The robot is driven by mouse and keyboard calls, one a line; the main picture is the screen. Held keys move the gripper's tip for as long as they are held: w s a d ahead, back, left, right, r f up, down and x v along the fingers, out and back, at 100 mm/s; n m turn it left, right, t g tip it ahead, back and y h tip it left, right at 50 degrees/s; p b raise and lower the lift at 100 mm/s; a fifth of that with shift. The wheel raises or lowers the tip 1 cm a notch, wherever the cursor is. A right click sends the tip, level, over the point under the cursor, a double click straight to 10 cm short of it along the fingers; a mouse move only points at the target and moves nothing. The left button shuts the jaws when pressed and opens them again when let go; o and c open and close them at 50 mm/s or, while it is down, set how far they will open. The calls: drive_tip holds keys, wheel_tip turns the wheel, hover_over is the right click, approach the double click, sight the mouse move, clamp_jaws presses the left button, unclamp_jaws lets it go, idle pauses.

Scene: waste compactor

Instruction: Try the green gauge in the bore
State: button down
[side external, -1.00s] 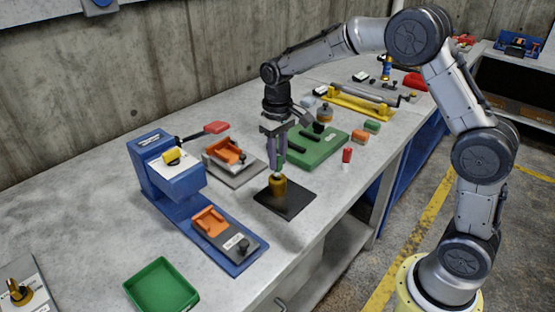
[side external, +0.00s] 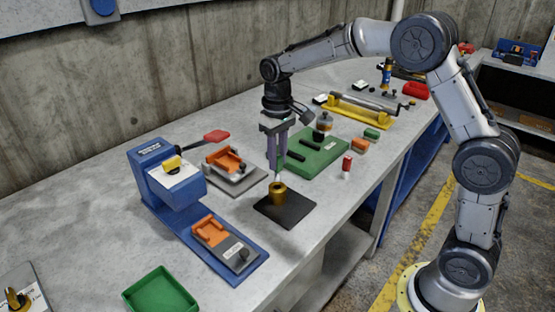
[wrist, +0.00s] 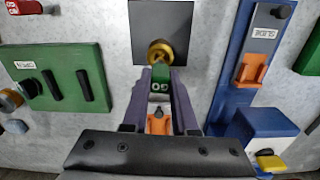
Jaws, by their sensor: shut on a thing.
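A brass bushing (side external: 278,193) stands upright on a black mat (side external: 291,212) at the middle of the bench. My gripper (side external: 277,167) points down just above and behind the bushing in the side view. In the wrist view my gripper (wrist: 160,82) is shut on the green gauge (wrist: 160,74), whose end face carries a small label. The brass bushing (wrist: 160,52) shows just beyond the gauge, on the black mat (wrist: 185,20). In the side view the fingers mostly hide the gauge. I cannot tell whether its tip touches the bushing.
A blue press (side external: 165,180) with an orange slide stands left of the mat. An orange fixture (side external: 228,160) is behind it. A green tray (side external: 160,292) is at the front left.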

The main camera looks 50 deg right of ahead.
drive_tip(key=shift+r, duration=0.95)
drive_tip(key=shift+r, duration=0.3)
